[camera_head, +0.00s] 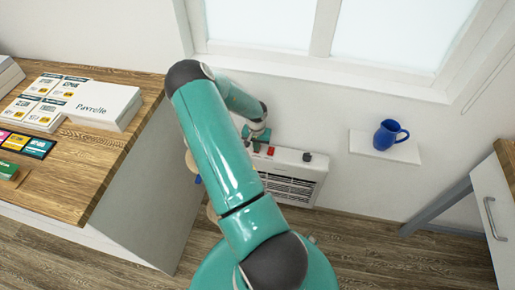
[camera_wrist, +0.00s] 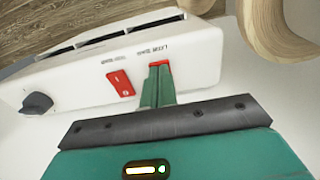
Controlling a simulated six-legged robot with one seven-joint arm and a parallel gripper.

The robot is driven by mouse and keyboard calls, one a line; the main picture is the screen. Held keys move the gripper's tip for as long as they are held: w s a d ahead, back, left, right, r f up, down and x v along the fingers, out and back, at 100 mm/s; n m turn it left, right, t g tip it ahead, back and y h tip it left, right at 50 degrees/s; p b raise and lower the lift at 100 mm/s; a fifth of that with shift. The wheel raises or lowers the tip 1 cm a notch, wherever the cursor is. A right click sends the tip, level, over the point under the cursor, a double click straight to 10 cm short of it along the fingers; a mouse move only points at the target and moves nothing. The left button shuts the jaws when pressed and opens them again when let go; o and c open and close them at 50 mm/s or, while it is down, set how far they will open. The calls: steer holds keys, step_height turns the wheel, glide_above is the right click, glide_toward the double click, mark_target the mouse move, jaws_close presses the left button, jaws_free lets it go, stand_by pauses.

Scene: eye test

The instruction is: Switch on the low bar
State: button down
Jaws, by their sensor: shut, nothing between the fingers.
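A white heater (camera_head: 293,178) stands against the wall under the window. The wrist view shows its top upside down, with a red rocker switch (camera_wrist: 120,83) marked with white symbols. A second red switch (camera_wrist: 159,63), beside the label that seems to read "Low bar" (camera_wrist: 152,49), is mostly hidden behind my fingers. My gripper (camera_wrist: 158,75) is shut and empty, its green fingertips right at this second switch. I cannot tell whether they touch it, or which way it is tipped. A dark knob (camera_wrist: 37,103) sits at the heater's other end.
A wooden-topped counter (camera_head: 105,150) with boxes (camera_head: 103,103) and cards stands at the left. A blue mug (camera_head: 388,136) sits on a small white wall shelf (camera_head: 362,145) right of the heater. A curved wooden piece (camera_wrist: 270,30) is close by the heater. Floor is clear in front right.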

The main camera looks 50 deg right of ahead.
steer(key=shift+r, duration=3.4)
steer(key=shift+r, duration=0.1)
steer(key=w+a+r+n+t+y, duration=0.1)
steer(key=w+a+r+n+t, duration=0.2)
steer(key=a+r, duration=0.95)
steer(key=w+a+r+n+y, duration=0.1)
steer(key=w+a+r+n, duration=0.3)
steer(key=a+r, duration=0.8)
steer(key=s+a+r+n+t+h, duration=0.2)
steer(key=s+a+r+n, duration=0.4)
steer(key=s+a+r, duration=0.8)
steer(key=a+r, duration=0.1)
steer(key=a, duration=0.2)
steer(key=shift+s+r+t, duration=0.25)
steer(key=shift+s+t, duration=0.05)
steer(key=shift+d, duration=0.2)
